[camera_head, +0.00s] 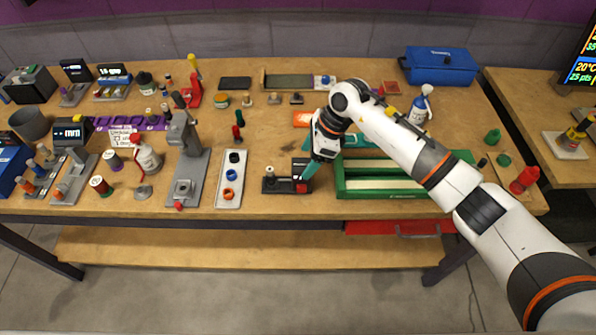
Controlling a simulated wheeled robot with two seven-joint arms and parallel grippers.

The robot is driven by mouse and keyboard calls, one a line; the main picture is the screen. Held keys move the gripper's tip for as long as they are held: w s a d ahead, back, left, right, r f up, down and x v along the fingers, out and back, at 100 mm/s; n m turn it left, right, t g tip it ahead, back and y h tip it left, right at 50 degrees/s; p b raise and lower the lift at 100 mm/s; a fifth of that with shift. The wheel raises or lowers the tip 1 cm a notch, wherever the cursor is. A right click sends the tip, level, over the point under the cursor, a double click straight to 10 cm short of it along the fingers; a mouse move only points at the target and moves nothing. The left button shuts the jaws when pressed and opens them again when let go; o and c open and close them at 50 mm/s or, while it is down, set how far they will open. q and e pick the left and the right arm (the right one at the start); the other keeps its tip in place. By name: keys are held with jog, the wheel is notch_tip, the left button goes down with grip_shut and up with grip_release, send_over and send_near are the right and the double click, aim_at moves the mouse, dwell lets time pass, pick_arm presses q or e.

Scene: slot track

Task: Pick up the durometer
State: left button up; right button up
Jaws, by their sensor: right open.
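My left gripper is not in view.
A grey tray with rings (229,190) and a grey stand (187,165) are left of the black base. A green-framed tray (395,190) is close on the right. A blue toolbox (440,65) stands at the back. The bench's front edge is near the gripper.

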jog(key=shift+x, duration=0.75)
grip_shut()
jog(key=shift+r, duration=0.15)
notch_tip(320, 180, up, 10)
jog(key=b, duration=0.3)
jog(key=shift+f+b, duration=4.3)
jog(key=shift+f, duration=0.85)
